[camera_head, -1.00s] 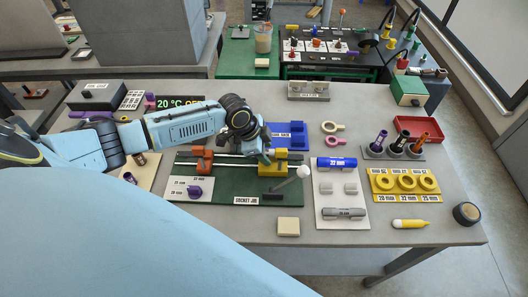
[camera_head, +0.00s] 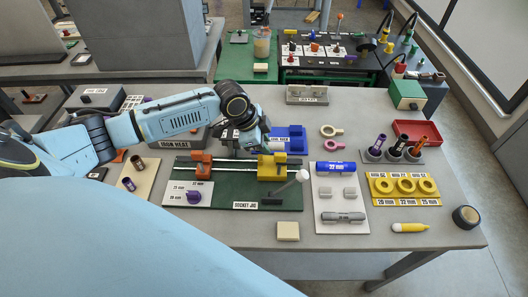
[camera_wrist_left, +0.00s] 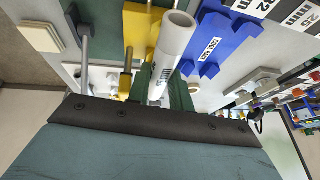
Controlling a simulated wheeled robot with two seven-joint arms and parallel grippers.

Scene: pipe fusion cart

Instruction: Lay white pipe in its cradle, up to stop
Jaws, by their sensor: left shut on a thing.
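My left gripper (camera_head: 263,146) is above the back edge of the green socket jig (camera_head: 232,196), close behind the yellow clamp block (camera_head: 271,172). It is shut on the white pipe, which is mostly hidden by the gripper in the head view. In the left wrist view the white pipe (camera_wrist_left: 174,40) sticks out from the gripper with its open round end towards the camera, between the yellow block (camera_wrist_left: 140,28) and the blue cradle block (camera_wrist_left: 218,42). The blue block (camera_head: 294,137) shows in the head view behind the jig. My right gripper is not in view.
The orange clamp (camera_head: 201,163) and a white-tipped lever (camera_head: 302,176) stand on the jig. To the right lie a white plate (camera_head: 341,205) with a blue 32 mm piece, and a yellow ring tray (camera_head: 404,188). The table front is mostly clear around a beige block (camera_head: 288,231).

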